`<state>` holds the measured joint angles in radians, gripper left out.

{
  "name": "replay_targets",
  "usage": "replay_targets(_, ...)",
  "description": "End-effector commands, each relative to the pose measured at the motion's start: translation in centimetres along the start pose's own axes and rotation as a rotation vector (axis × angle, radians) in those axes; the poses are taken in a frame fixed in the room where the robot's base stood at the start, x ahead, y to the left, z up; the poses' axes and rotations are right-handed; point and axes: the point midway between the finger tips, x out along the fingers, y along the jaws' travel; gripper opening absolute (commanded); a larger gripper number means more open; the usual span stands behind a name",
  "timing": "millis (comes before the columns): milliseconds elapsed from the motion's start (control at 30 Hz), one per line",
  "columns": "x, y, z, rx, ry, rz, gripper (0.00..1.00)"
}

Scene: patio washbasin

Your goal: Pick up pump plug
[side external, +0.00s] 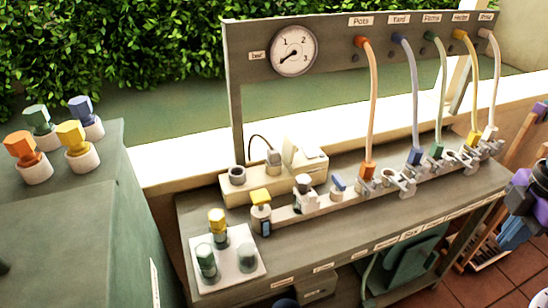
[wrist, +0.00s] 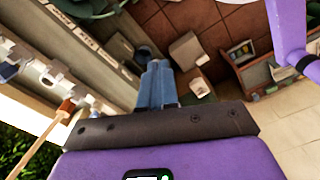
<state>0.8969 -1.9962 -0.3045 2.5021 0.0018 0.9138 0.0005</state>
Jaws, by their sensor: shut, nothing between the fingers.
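A small grey plug (side external: 273,157) with a thin dark cord stands upright on a cream socket box (side external: 232,194) at the back of the bench. It looks like the pump plug, though no label on it can be read. My gripper (side external: 508,240) is at the far right edge of the side view, beyond the bench's right end and far from the plug. Its blue fingers also show in the wrist view (wrist: 157,68), shut together with nothing between them, over the tiled floor. The plug cannot be made out in the wrist view.
Several coloured hoses hang from a labelled panel (side external: 270,93) to fittings along the bench rail. Capped bottles sit on the left cabinet (side external: 62,215).

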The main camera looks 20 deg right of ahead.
Motion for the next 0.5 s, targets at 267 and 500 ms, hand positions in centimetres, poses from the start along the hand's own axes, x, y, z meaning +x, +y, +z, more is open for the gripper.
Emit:
replay_targets(267,0.0,0.0,0.0,0.0,0.0,0.0,0.26)
replay_targets(500,0.0,0.0,0.0,0.0,0.0,0.0,0.45)
